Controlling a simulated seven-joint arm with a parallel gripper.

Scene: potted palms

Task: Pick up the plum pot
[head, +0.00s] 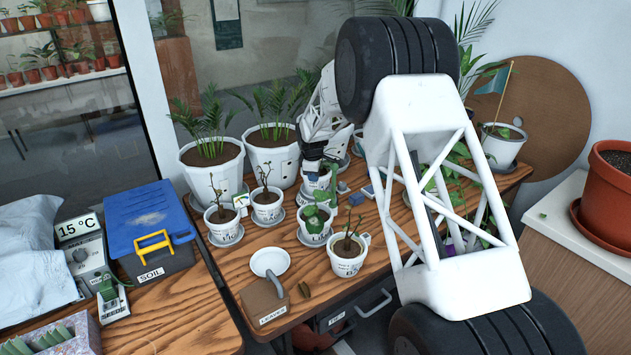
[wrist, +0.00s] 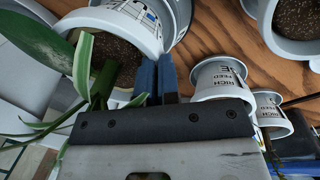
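I cannot read "plum" on any pot, so I cannot tell which one it is. Small white lettered pots with bare or leafy stems stand on saucers: a left pot (head: 224,228), a middle pot (head: 267,208), a leafy pot (head: 314,228) and a front pot (head: 347,258). My gripper (wrist: 158,72) has its two blue fingers close together beside the rim of a white pot (wrist: 152,22) with dark soil and green leaves. Whether the rim is between the fingers is unclear.
Two larger palm pots (head: 214,172) stand behind. Two lettered pots (wrist: 222,78) are close on the wrist view's right. A brown labelled box (head: 265,303) and white dish (head: 270,262) are at the front. A blue-lidded soil box (head: 150,255) is left. My arm hides the table's right side.

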